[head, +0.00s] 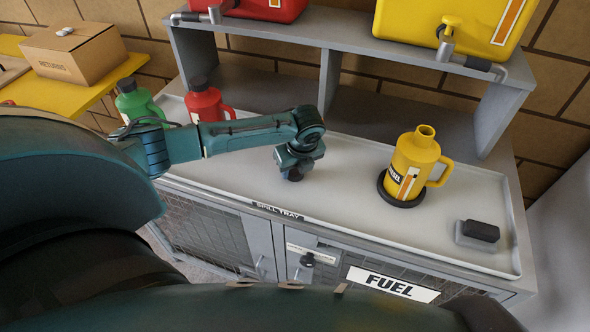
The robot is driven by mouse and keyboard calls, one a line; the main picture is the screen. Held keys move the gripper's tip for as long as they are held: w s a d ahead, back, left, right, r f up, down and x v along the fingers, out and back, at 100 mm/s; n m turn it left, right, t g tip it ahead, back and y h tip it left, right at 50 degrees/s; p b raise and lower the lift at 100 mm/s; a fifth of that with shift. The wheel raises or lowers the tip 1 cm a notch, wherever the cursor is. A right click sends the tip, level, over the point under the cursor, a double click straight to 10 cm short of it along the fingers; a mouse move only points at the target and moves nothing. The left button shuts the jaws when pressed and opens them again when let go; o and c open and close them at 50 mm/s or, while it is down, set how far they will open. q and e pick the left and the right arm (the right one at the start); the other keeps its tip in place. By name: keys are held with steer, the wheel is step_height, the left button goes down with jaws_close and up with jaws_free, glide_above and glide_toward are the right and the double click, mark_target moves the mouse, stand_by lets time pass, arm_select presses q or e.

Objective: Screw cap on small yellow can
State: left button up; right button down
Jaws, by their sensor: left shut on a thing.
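The small yellow can (410,168) stands upright in a dark ring (402,201) on the right half of the grey spill tray (340,199). Its handle faces right and its neck at the top shows open and bare. My left gripper (294,172) is over the middle of the tray, left of the can and apart from it, pointing down. It is shut on a small dark thing that looks like the cap, mostly hidden by the fingers. My right gripper is not in view.
A green can (138,103) and a red can (205,103) stand at the tray's left end. A black block (481,230) lies on a pad at the right. A shelf with large red (262,8) and yellow (455,22) containers and taps stands behind. The tray between gripper and can is clear.

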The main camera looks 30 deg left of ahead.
mark_target(295, 171)
arm_select(q)
step_height(295, 171, up, 10)
stand_by(0.5)
